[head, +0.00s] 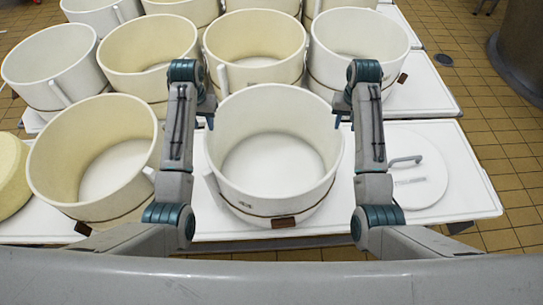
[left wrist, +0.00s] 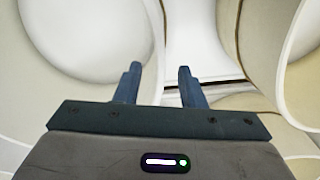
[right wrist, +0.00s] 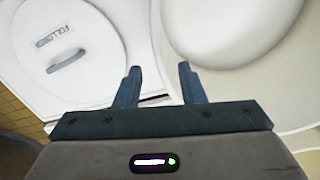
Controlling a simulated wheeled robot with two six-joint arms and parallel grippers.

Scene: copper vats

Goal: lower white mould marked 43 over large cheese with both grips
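A wide white ring mould (head: 270,185) stands on the white table in the middle of the head view, between my two grippers. Its inside looks empty, with a pale floor. A brown tag hangs on its front; I cannot read a 43. My left gripper (head: 210,122) is open and empty at its left rim; its fingers also show apart in the left wrist view (left wrist: 158,85). My right gripper (head: 338,122) is open and empty at its right rim, as in the right wrist view (right wrist: 158,85). A yellowish cheese (head: 12,178) is partly cut off at the left edge.
A cream mould (head: 95,205) stands close on the left. Several more moulds (head: 255,75) crowd behind. A white lid-like disc (head: 418,185) with a handle lies on the table at right. Tiled floor and a dark column (head: 522,50) are further right.

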